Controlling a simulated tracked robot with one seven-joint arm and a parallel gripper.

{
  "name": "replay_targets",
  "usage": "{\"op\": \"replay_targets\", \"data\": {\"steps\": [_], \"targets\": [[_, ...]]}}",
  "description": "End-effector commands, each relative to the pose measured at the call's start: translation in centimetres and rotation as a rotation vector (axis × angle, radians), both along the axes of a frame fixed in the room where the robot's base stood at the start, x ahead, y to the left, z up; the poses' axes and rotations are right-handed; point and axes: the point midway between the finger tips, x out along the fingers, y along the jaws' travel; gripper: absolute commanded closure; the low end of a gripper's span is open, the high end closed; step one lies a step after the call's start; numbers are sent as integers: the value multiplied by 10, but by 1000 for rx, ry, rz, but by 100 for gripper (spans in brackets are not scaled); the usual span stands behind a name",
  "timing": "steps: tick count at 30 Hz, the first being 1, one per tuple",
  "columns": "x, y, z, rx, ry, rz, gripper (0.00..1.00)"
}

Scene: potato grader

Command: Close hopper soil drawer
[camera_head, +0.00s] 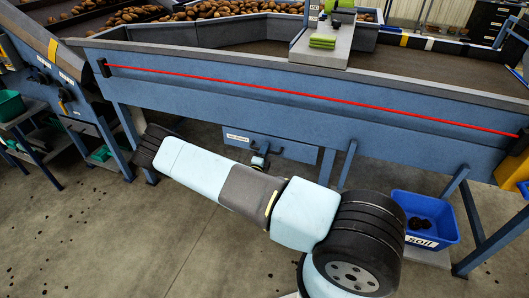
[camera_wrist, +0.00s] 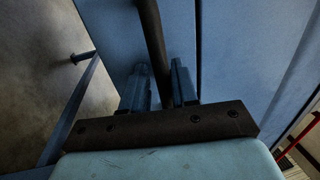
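The soil drawer (camera_head: 285,148) is a blue box under the blue hopper side, with a white label at its left end. In the head view my gripper (camera_head: 260,160) is small, in front of the drawer's face and partly hidden by my arm. In the wrist view its two blue fingers (camera_wrist: 160,84) stand on either side of a dark bar (camera_wrist: 152,30), which looks like the drawer handle. I see no clear gap between bar and fingers, but cannot tell whether they press on it. Blue panel surface (camera_wrist: 240,50) lies close beyond. How far the drawer stands out is unclear.
The blue hopper wall (camera_head: 300,115) with a red line runs above. Its legs (camera_head: 347,163) stand right of the drawer. A blue soil bin (camera_head: 425,212) sits at the right, near my arm's base. The concrete floor (camera_head: 90,235) at left is open, with scattered dark bits.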

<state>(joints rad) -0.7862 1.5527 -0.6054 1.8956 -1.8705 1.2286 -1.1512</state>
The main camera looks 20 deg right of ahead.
Motion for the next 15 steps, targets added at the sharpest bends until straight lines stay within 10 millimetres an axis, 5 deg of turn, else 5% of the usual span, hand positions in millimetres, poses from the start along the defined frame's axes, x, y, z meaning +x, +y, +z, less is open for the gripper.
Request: {"op": "replay_targets", "data": {"steps": [3,15], "targets": [[0,-1,0,0,-1,-1,64],[-8,7,-1,-3,-2,2,64]]}}
